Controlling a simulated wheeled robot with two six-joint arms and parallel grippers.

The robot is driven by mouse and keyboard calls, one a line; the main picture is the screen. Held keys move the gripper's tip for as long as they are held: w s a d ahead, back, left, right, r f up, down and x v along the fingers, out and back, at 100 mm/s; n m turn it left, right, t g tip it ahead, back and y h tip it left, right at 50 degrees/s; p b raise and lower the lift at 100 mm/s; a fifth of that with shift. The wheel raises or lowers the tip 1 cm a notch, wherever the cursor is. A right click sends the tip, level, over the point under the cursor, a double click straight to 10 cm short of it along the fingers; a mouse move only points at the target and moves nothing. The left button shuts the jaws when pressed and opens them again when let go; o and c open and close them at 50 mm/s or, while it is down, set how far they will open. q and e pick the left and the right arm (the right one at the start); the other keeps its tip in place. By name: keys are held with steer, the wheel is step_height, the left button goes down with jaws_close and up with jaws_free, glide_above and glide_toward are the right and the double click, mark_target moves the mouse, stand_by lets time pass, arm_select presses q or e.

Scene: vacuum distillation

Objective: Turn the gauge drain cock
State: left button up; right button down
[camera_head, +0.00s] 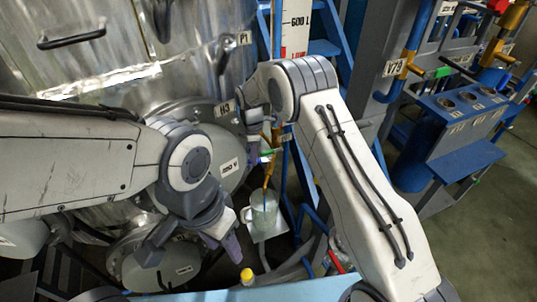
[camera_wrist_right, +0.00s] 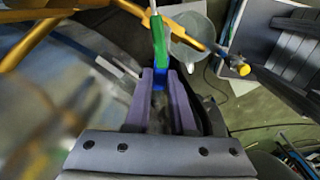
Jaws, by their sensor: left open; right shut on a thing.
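The gauge drain cock's handle is green with a blue end. It shows in the right wrist view (camera_wrist_right: 157,38) and, small, in the head view (camera_head: 267,152). My right gripper (camera_wrist_right: 156,88) is shut on the handle, its purple fingers on either side of the blue end. A thin tan pipe (camera_head: 268,174) runs down below the cock to a glass beaker (camera_head: 264,207). My left gripper (camera_head: 192,252) is open and empty, low and left of the beaker.
A large steel vessel (camera_head: 190,75) fills the left, with a round flange below it. A white level scale (camera_head: 295,30) stands behind the right arm. A yellow-capped bottle (camera_head: 247,276) is close right of my left gripper. Blue piping and a rack (camera_head: 455,115) stand right.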

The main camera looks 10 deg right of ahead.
steer(key=shift+r, duration=0.1)
steer(key=c, duration=0.8)
jaws_free()
steer(key=shift+o, duration=0.2)
step_height(320, 180, up, 10)
steer(key=b, duration=0.2)
steer(key=shift+r, duration=0.2)
